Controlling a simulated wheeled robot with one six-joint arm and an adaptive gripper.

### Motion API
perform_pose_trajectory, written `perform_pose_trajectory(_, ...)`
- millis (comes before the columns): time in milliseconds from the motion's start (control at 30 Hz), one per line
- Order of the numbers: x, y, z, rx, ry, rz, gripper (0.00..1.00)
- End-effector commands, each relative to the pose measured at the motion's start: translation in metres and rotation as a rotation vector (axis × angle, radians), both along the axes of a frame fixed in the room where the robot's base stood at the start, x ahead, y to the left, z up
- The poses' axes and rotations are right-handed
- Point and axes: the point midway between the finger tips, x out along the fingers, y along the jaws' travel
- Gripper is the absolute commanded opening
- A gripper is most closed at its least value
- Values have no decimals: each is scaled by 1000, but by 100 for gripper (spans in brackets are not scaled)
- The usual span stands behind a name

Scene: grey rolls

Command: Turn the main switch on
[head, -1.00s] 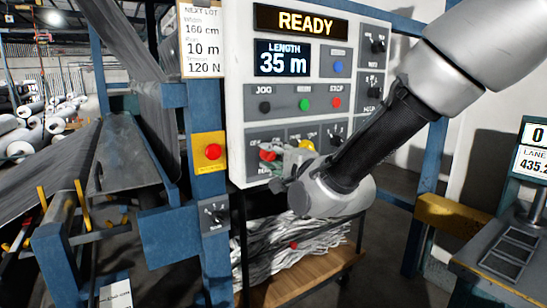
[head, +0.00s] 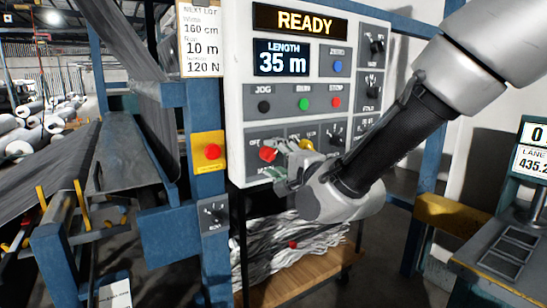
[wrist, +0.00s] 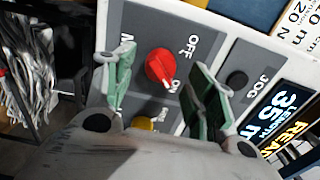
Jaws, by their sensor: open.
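The main switch is a red rotary knob (wrist: 158,66) on a grey plate of the control panel. In the wrist view it sits between OFF and ON labels and a partly hidden label starting with M. Its white-marked end appears to lie toward ON. It also shows in the head view as a red knob (head: 267,153) at the panel's lower left. My gripper (wrist: 160,80) is open, with one green-padded finger on each side of the knob and gaps visible. In the head view my gripper (head: 283,168) is close to the panel face and partly covers the lower row.
A yellow knob (wrist: 145,123) is beside the red one, near my gripper. The panel (head: 236,110) also has jog, run and stop buttons and a READY display (head: 299,21). A red button on a yellow box (head: 212,152) is left of the panel. A wooden shelf (head: 300,277) is below.

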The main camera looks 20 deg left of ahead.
Motion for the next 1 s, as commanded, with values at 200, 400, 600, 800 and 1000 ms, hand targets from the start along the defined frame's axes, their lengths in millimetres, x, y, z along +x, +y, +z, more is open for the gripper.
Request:
perform_pose_trajectory(200, -33, -39, 0, 0, 0, 1, 55)
perform_pose_trajectory(400, -56, -65, 0, 0, 0, 0, 55)
perform_pose_trajectory(600, -64, -76, 0, -1, 1, 0, 55)
perform_pose_trajectory(800, -64, -76, 0, -1, 1, -1, 55)
perform_pose_trajectory(1000, -65, -75, -9, -80, -40, 7, 55)
